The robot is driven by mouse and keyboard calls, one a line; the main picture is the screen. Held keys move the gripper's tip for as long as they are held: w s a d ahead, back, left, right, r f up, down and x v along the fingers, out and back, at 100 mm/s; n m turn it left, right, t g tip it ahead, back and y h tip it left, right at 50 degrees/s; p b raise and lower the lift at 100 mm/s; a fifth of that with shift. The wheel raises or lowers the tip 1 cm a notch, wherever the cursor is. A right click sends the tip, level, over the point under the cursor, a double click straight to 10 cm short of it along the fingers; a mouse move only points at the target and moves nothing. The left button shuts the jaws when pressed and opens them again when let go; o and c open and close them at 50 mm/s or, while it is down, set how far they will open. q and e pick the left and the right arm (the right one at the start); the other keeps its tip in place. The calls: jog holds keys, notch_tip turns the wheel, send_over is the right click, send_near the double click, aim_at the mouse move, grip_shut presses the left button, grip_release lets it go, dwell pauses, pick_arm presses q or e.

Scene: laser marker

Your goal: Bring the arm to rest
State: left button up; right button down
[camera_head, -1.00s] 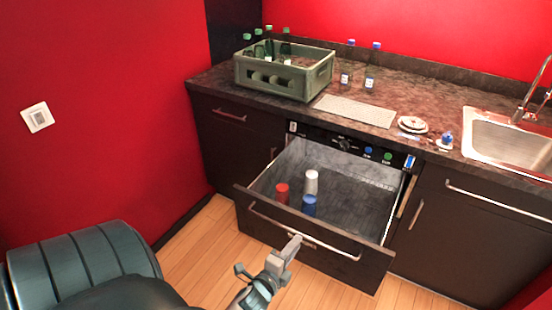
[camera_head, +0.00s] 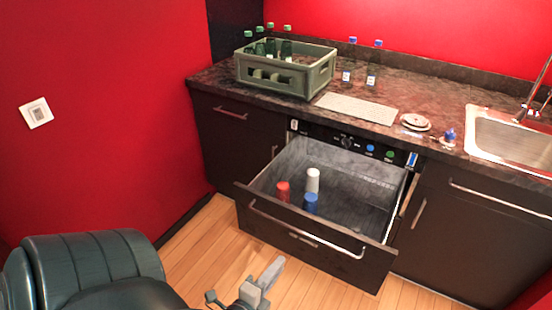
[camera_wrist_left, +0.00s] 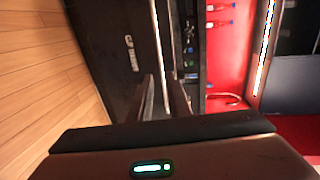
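My left gripper (camera_head: 270,273) is low in the head view, over the floor in front of the open drawer (camera_head: 320,247). It is apart from the drawer's handle and empty. In the left wrist view its two fingers (camera_wrist_left: 164,95) stand apart with a gap between them, pointing towards the dark drawer front (camera_wrist_left: 115,45) and its bright handle bar (camera_wrist_left: 157,50). My right gripper is not in view.
The drawer juts out from the dark counter (camera_head: 430,88). On the counter are a green crate (camera_head: 285,75) with bottles, two clear bottles, a pale mat (camera_head: 357,109), stacked plates (camera_head: 416,121) and a sink (camera_head: 510,135). The wooden floor (camera_head: 205,250) before the drawer is clear.

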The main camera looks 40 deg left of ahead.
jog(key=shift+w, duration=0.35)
